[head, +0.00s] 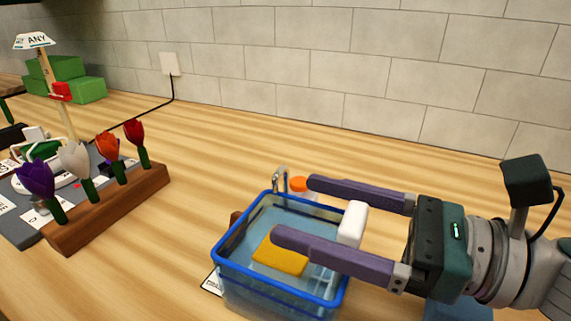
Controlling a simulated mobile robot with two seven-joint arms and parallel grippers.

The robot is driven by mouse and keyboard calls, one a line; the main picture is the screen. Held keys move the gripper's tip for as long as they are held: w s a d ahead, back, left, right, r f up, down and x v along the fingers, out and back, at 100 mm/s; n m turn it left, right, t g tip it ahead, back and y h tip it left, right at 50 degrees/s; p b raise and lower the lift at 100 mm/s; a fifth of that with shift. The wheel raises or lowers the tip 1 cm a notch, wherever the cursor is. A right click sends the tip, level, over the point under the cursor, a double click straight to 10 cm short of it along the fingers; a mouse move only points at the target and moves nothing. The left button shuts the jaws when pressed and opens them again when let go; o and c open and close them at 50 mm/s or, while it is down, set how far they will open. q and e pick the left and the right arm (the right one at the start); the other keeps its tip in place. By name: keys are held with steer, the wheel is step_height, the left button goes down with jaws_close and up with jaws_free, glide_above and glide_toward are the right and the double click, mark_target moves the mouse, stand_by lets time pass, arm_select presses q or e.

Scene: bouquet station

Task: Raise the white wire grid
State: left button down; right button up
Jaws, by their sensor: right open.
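A clear basin with a blue rim (222,262) stands on the counter and looks filled with bluish water. Pale thin bars, seemingly part of the white wire grid (321,279), show faintly inside at its right side; most of the grid is hidden. A white block (353,222), perhaps the grid's handle, shows above the basin's right side. My right gripper (292,210) comes in from the right with its two purple fingers apart. The white block appears between the fingers, nearer their base; I cannot tell whether they touch it. My left gripper is out of view.
An orange-yellow slab (278,256) lies in the basin. An orange-capped bottle (298,185) and a metal hook (279,178) are behind it. A wooden flower rack (110,215) stands at left, green foam blocks (85,90) farther back. The counter between is clear.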

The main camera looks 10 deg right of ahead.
jaws_close()
stand_by(0.8)
steer(key=shift+r, duration=0.1)
